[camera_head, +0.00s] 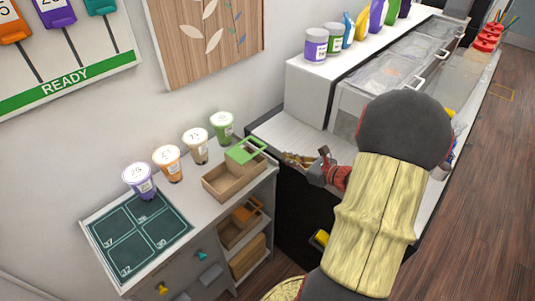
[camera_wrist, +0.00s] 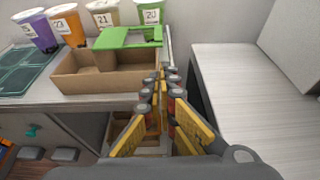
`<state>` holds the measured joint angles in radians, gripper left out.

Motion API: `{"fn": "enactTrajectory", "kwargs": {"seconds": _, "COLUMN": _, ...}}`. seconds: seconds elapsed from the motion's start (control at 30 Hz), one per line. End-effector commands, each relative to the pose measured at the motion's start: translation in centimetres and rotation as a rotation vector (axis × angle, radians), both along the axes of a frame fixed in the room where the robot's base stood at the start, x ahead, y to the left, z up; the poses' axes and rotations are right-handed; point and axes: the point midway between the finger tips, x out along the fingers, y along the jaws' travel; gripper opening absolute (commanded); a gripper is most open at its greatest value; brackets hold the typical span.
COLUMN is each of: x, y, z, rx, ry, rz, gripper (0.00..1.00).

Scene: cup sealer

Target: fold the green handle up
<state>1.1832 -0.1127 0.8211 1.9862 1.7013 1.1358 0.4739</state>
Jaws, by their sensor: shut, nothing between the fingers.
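The green handle (camera_head: 243,155) is on a cardboard carrier (camera_head: 222,187) at the right end of the counter. It has a solid panel and an open frame, and lies low over the carrier's far side. The wrist view also shows the green handle (camera_wrist: 112,39) across the back of the carrier (camera_wrist: 100,79). My gripper (camera_head: 298,160) is to the right of the carrier, apart from the handle in the head view. In the wrist view my gripper (camera_wrist: 163,76) has its fingers together and empty, with its tips near the carrier's right end.
Several lidded cups stand behind the carrier, including a green one (camera_head: 222,127) and a purple one (camera_head: 140,180). A dark numbered mat (camera_head: 137,235) lies on the left. Another carrier with an orange handle (camera_head: 246,213) sits on the shelf below. A light countertop (camera_wrist: 245,95) is on the right.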

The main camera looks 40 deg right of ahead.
Motion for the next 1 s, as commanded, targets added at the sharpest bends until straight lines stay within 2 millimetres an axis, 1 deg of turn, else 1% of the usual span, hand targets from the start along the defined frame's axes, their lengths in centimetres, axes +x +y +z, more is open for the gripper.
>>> {"fn": "enactTrajectory", "kwargs": {"seconds": 0.17, "x": 0.1, "y": 0.0, "z": 0.0, "rx": -0.002, "ry": 0.001, "rz": 0.002, "gripper": 0.00}}
{"fn": "enactTrajectory", "kwargs": {"seconds": 0.27, "x": 0.5, "y": 0.1, "z": -0.2, "rx": -0.002, "ry": 0.001, "rz": 0.002, "gripper": 0.00}}
{"fn": "enactTrajectory", "kwargs": {"seconds": 0.37, "x": 1.5, "y": 0.3, "z": -0.7, "rx": -0.001, "ry": 0.002, "rz": 0.006, "gripper": 0.00}}
{"fn": "enactTrajectory", "kwargs": {"seconds": 0.7, "x": 7.0, "y": 0.8, "z": -2.7, "rx": -0.001, "ry": 0.002, "rz": 0.006, "gripper": 0.00}}
{"fn": "enactTrajectory", "kwargs": {"seconds": 0.8, "x": 8.2, "y": 0.8, "z": -3.0, "rx": -0.003, "ry": 0.001, "rz": 0.005, "gripper": 0.00}}
{"fn": "enactTrajectory", "kwargs": {"seconds": 1.0, "x": 9.3, "y": 0.8, "z": -3.3, "rx": -0.002, "ry": 0.001, "rz": 0.003, "gripper": 0.00}}
